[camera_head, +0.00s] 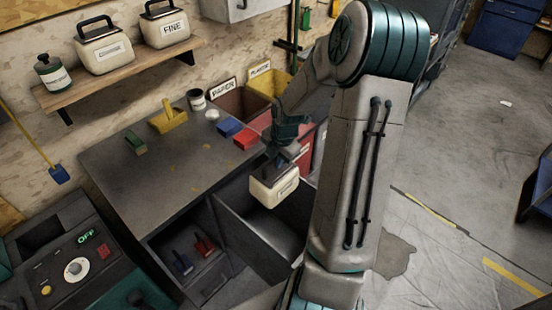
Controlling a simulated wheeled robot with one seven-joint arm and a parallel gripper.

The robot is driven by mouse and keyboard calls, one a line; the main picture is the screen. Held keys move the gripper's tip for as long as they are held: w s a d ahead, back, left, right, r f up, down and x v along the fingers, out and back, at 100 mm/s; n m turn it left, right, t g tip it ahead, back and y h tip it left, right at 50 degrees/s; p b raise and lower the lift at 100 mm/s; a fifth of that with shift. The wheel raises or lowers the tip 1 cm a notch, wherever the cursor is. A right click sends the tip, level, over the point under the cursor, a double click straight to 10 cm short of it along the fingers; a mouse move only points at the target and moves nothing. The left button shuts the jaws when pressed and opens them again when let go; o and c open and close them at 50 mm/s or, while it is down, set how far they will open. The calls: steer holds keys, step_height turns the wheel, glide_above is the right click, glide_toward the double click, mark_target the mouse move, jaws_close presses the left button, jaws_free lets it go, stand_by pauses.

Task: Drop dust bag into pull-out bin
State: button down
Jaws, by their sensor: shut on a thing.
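The dust bag (272,192) is a cream, boxy container that looks like the labelled ones on the shelf. My gripper (284,158) is shut on its top and holds it roughly upright. The bag hangs over the open pull-out bin (238,237), a dark grey drawer extended from the workbench. In this view the bag overlaps the bin's back opening. I cannot tell its exact height above the rim. My arm hides the bin's right side. The fingertips are small and partly hidden.
The workbench (150,185) carries a yellow tool (168,118) and blue and red blocks. Bins labelled paper (240,102) and plastic stand behind. Cream containers marked coarse (103,50) and fine (165,28) sit on a shelf. A control panel (75,268) reads OFF. Floor at right is mostly clear.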

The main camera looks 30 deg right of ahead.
mark_target(276, 171)
steer(key=shift+f+b, duration=2.35)
steer(key=shift+f, duration=0.2)
steer(key=c, duration=1.4)
jaws_free()
steer(key=r, duration=0.4)
steer(key=s+r, duration=0.1)
steer(key=r, duration=0.4)
steer(key=s+d+r, duration=0.1)
steer(key=r, duration=0.3)
steer(key=shift+s+r+p, duration=0.25)
steer(key=shift+r+p, duration=0.05)
steer(key=shift+r, duration=0.05)
